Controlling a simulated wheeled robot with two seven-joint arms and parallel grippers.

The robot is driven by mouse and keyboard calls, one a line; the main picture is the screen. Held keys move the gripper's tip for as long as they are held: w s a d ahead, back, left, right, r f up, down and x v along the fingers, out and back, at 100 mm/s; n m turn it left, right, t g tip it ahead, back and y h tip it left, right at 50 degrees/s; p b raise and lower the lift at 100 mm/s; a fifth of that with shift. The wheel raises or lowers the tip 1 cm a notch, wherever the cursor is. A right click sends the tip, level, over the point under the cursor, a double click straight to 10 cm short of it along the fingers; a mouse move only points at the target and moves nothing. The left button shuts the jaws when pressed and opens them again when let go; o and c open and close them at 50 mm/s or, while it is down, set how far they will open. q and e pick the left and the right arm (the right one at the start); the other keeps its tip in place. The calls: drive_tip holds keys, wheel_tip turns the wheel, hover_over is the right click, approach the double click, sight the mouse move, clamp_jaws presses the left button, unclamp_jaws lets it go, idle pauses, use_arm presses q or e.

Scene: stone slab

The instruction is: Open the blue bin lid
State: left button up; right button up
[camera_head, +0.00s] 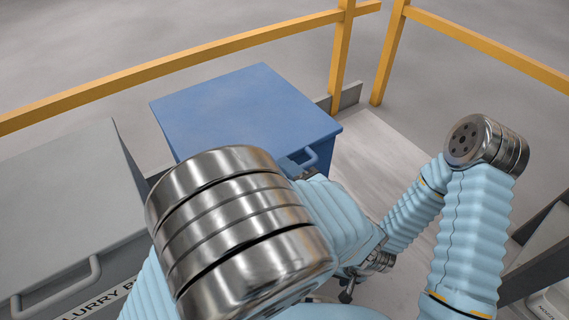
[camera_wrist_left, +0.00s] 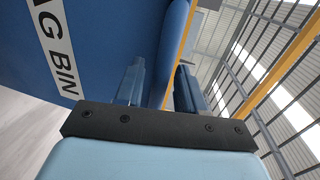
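The blue bin (camera_head: 245,110) stands at the back centre of the head view, its flat lid down. Its blue handle (camera_head: 298,165) is on the front side near the right corner, partly behind my left arm. In the left wrist view, the two fingers of my left gripper (camera_wrist_left: 160,86) are apart, with the curved blue handle (camera_wrist_left: 172,45) reaching between them. I cannot tell whether either finger touches it. Bin lettering (camera_wrist_left: 55,45) shows on the front panel. My right arm bends down toward the centre; its gripper is mostly hidden and its state is unclear.
A grey bin (camera_head: 65,200) with its own handle stands left of the blue bin. Yellow railings (camera_head: 200,52) run behind the bins and at the right. A pale slab (camera_head: 375,155) lies right of the blue bin. A dark-edged structure is at the lower right.

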use_arm(q)
clamp_jaws()
idle(0.4)
